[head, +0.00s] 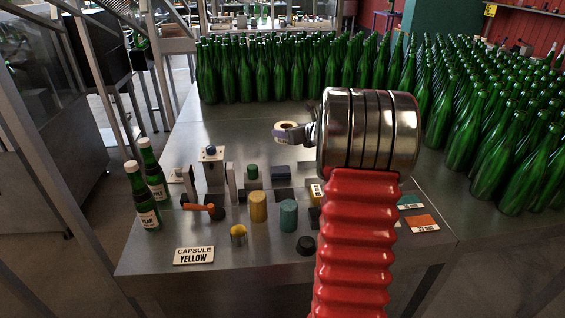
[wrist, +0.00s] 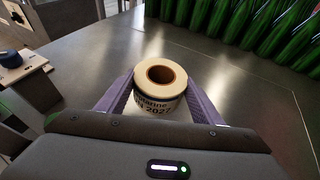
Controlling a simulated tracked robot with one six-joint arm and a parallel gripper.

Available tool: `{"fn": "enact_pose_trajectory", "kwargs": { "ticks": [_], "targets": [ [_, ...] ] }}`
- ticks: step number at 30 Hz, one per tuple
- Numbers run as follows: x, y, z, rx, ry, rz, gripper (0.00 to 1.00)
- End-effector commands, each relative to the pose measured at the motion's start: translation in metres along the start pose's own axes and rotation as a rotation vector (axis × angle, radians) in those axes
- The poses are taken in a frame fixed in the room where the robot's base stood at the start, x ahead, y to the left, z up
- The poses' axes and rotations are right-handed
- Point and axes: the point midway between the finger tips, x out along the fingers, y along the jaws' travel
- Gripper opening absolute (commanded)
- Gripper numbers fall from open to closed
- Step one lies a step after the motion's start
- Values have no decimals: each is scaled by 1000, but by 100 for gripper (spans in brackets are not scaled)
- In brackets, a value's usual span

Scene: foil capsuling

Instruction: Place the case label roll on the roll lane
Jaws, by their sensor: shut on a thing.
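The case label roll (wrist: 161,95) is a cream roll with a brown core and dark print on its side. In the wrist view it sits between the two purple fingers of my gripper (wrist: 158,100), which is shut on it. In the head view the roll (head: 284,129) shows left of my arm's metal wrist, with my gripper (head: 290,133) at it. The roll appears upright; I cannot tell whether it is clear of the table. I cannot make out which marking is the roll lane; my arm hides part of the table.
Many green bottles (head: 275,70) crowd the back and right of the steel table (head: 190,130). Capsule pieces, including a yellow cylinder (head: 258,207) and a teal one (head: 288,215), stand at front. A sign reads CAPSULE YELLOW (head: 194,255). Two labelled bottles (head: 143,205) stand at left.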

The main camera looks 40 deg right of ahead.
Motion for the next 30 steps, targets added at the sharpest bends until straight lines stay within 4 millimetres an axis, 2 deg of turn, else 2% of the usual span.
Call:
{"fn": "enact_pose_trajectory", "kwargs": {
  "ticks": [9, 23, 30],
  "targets": [
    [19, 1, -45, 2, 2, 1, 34],
    [23, 1, -54, -1, 1, 2, 34],
    [34, 2, -80, 1, 3, 3, 34]
  ]
}}
